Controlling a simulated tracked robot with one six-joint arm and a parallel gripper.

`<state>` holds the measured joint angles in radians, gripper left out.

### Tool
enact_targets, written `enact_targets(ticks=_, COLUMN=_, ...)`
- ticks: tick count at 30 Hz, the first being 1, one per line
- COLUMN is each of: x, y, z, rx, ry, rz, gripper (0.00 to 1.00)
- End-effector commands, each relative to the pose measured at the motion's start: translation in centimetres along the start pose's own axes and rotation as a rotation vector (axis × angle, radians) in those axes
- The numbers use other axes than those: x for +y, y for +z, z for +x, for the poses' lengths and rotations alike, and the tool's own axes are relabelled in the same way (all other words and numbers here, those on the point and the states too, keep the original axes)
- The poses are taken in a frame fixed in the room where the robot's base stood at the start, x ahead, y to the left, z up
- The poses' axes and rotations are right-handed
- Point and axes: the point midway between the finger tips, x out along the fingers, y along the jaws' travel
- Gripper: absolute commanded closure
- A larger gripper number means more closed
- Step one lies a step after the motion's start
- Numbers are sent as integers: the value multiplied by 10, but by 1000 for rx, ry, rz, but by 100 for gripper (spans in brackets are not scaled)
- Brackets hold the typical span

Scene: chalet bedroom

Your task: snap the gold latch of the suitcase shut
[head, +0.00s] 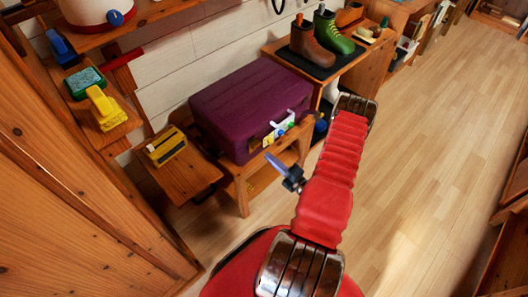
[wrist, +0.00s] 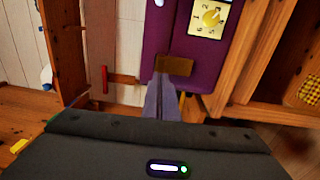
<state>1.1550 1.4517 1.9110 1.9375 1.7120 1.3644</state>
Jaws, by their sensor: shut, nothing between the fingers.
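The purple suitcase (head: 245,100) lies closed on a low wooden bench in the head view. Its front face shows in the wrist view (wrist: 182,40), with a brownish-gold latch plate (wrist: 178,65) on it and a dial with a yellow knob (wrist: 210,18) above. My gripper (head: 268,156) is in front of the suitcase in the head view. In the wrist view its bluish fingers (wrist: 162,78) are shut and empty, their tips at the left lower edge of the gold plate. I cannot tell whether they touch it. The latch is not clear in the head view.
The wooden bench (head: 240,190) carries the suitcase. A small side shelf with a yellow box (head: 166,146) stands to its left. Boots (head: 320,45) stand on a cabinet at the back right. The wooden floor (head: 430,140) is clear on the right.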

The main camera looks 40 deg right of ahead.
Motion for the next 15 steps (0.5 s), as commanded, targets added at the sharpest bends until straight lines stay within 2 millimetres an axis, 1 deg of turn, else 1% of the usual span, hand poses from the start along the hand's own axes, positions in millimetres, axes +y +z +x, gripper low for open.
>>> enact_targets(ticks=3, x=0, y=-1, z=15, rx=4, ry=0, rz=-1, gripper=100)
enact_targets(ticks=9, x=0, y=-1, z=36, rx=2, ry=1, rz=-2, gripper=100)
enact_targets(ticks=15, x=0, y=0, z=46, rx=0, ry=0, rz=0, gripper=100)
